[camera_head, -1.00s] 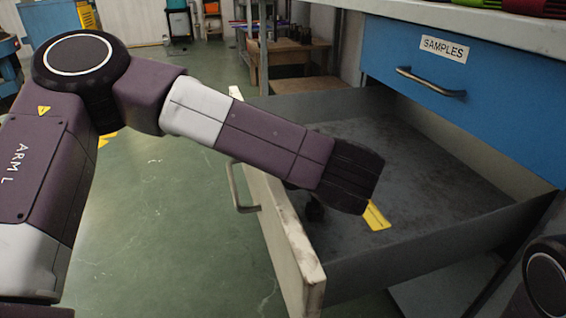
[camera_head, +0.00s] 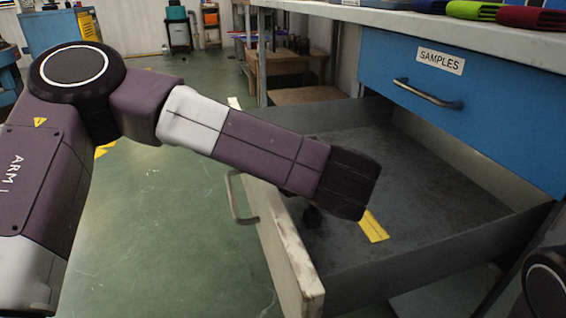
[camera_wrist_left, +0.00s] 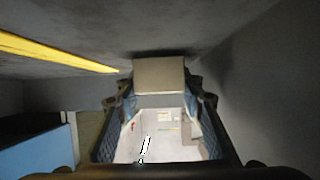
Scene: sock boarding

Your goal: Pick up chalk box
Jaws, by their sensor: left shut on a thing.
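The chalk box (camera_wrist_left: 159,76) shows in the left wrist view as a pale box, with a beige end face and a whitish side with small print. My left gripper (camera_wrist_left: 160,92) has its two blue-padded fingers on either side of the box and is shut on it. In the head view my left gripper (camera_head: 313,214) is inside the open drawer (camera_head: 425,243), mostly covered by my own wrist. The box is hidden there, and I cannot tell whether it touches the drawer floor. My right gripper is out of view.
A yellow card (camera_head: 373,226) lies on the drawer floor, and it also shows in the left wrist view (camera_wrist_left: 62,53). The shut blue SAMPLES drawer (camera_head: 495,112) is above. Folded coloured items (camera_head: 475,10) lie on the bench top (camera_head: 440,22). The drawer's right half is clear.

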